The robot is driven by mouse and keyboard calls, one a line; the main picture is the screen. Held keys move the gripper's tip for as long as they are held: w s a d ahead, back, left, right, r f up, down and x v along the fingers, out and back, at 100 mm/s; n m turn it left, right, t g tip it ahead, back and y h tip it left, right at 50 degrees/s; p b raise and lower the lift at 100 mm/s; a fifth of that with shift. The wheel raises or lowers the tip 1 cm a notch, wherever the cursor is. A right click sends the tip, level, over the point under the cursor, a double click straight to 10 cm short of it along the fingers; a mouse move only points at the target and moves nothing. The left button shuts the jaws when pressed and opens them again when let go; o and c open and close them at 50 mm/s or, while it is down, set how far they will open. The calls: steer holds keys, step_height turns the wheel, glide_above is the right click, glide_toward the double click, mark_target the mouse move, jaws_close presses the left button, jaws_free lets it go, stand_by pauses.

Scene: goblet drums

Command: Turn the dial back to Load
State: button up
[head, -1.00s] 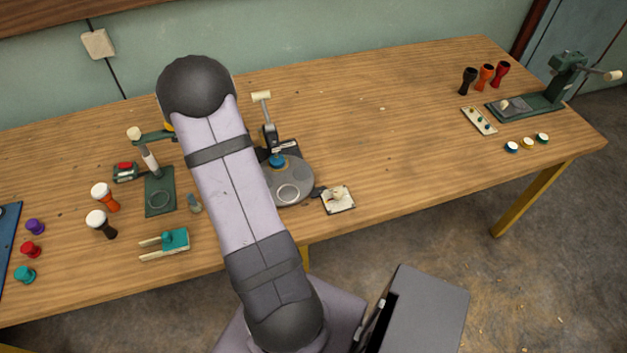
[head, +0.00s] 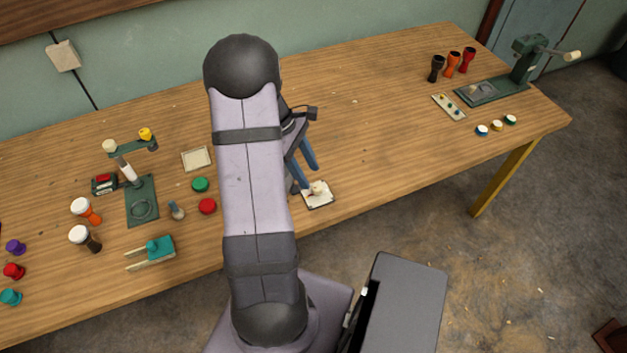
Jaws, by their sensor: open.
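The dial (head: 318,188) is a small cream knob on a pale square plate (head: 320,201) near the front edge of the table. Its labels and pointer are too small to read. My gripper (head: 311,179) has two blue fingers, spread apart, reaching down just left of and above the dial. The lower finger is close to the knob; I cannot tell whether it touches. The gripper looks empty. My arm hides the grey round table and lever press beside the dial.
A second green press (head: 497,90) and coloured cups (head: 454,63) are far right. The table right of the dial is clear.

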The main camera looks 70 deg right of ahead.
mark_target(316, 186)
steer(key=shift+p+x, duration=0.4)
steer(key=shift+x, duration=2.05)
steer(key=c, duration=1.1)
steer(key=shift+o, duration=0.2)
